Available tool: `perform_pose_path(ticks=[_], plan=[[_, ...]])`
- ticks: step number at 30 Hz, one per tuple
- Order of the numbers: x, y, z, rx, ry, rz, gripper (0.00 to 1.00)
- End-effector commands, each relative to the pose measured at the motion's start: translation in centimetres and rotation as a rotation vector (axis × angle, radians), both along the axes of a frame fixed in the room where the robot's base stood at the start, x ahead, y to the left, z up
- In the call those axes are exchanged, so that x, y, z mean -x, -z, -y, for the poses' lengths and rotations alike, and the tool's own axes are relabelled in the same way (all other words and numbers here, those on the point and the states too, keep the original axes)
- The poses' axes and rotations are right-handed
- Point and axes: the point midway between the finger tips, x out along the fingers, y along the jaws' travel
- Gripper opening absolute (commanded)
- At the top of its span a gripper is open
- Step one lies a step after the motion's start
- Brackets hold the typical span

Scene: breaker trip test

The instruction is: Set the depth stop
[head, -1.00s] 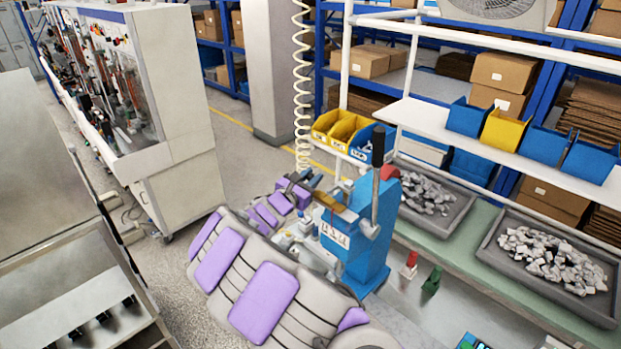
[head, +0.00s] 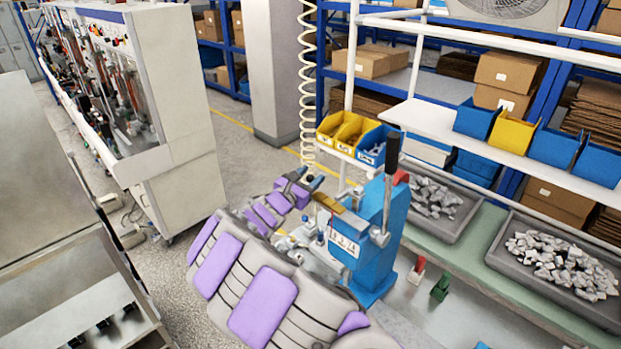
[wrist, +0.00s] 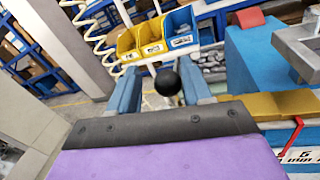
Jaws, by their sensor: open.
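A blue bench press (head: 370,250) stands at the bench's near left, with an upright lever ending in a long black handle (head: 392,152). A brass-coloured bar (head: 328,203) reaches from its head toward my gripper (head: 312,184). In the wrist view, my gripper (wrist: 160,86) is open, its two blue-grey fingers apart. A black ball knob (wrist: 168,83) shows between the fingers; I cannot tell whether they touch it. The knob's mount is hidden.
Yellow and blue bins (head: 350,135) stand behind the press. Grey trays (head: 555,262) of metal parts lie on the green-topped bench. Small red (head: 417,268) and green (head: 440,286) items stand right of the press. A coiled hose (head: 307,90) hangs near my gripper.

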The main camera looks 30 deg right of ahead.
Motion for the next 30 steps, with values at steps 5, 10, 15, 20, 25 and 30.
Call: perform_pose_path(ticks=[5, 10, 15, 20, 25, 30], plan=[[0.3, -0.1, 0.0, 0.0, 0.001, 0.002, 0.51], [0.4, 0.0, -0.4, -0.001, 0.001, 0.001, 0.51], [1.5, 0.1, -2.2, -0.001, -0.001, 0.0, 0.51], [3.1, 0.0, -5.0, 0.002, -0.003, 0.002, 0.51], [4.6, 0.0, -7.8, 0.002, -0.003, 0.002, 0.51], [6.2, 0.1, -10.4, 0.001, -0.003, 0.001, 0.51]])
